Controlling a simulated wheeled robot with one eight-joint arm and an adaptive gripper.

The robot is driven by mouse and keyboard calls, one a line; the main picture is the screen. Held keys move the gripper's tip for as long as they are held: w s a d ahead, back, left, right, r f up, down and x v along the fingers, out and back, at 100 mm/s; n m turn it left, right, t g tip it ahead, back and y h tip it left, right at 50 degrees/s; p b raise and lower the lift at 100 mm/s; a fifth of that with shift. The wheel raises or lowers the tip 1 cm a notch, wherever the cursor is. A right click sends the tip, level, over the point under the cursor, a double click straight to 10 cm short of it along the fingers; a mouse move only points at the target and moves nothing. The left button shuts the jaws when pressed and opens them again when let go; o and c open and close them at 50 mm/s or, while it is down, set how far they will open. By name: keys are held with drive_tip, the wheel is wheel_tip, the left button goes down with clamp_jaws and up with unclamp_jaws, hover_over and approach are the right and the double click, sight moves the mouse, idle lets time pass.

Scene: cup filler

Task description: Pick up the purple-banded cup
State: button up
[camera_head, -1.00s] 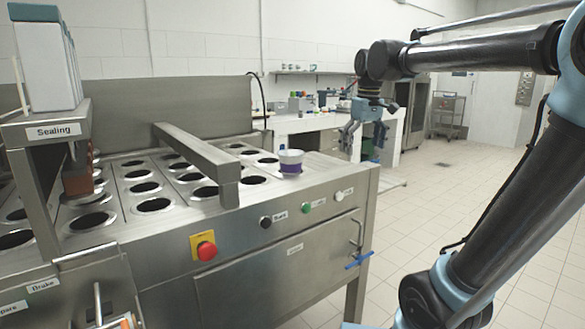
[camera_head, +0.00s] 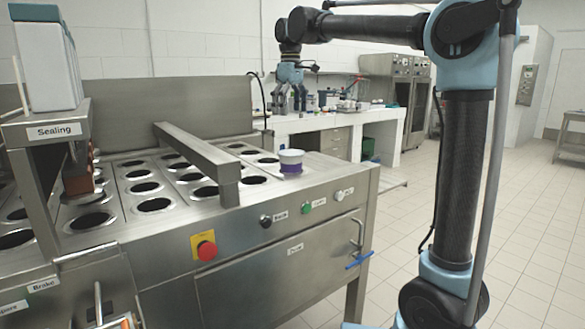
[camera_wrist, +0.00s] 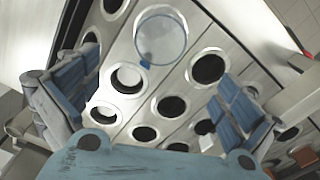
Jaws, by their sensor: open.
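The purple-banded cup (camera_head: 291,161) is white above with a purple band below. It stands upright on the steel top of the filling machine (camera_head: 262,205), near its right end. My gripper (camera_head: 289,106) points down above the level of the cup, and the cup is below it in the picture, not touching. In the wrist view my gripper (camera_wrist: 155,100) has its two blue-padded fingers wide apart with nothing between them.
The machine top has rows of round holes. A raised steel bar (camera_head: 195,158) crosses it left of the cup. A sealing unit (camera_head: 62,130) stands at the far left. A white bench (camera_head: 318,124) with small items is behind. The floor at right is open.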

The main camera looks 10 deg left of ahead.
sight(291, 152)
wheel_tip(291, 152, down, 15)
drive_tip(key=shift+f, duration=0.15)
drive_tip(key=c, duration=1.4)
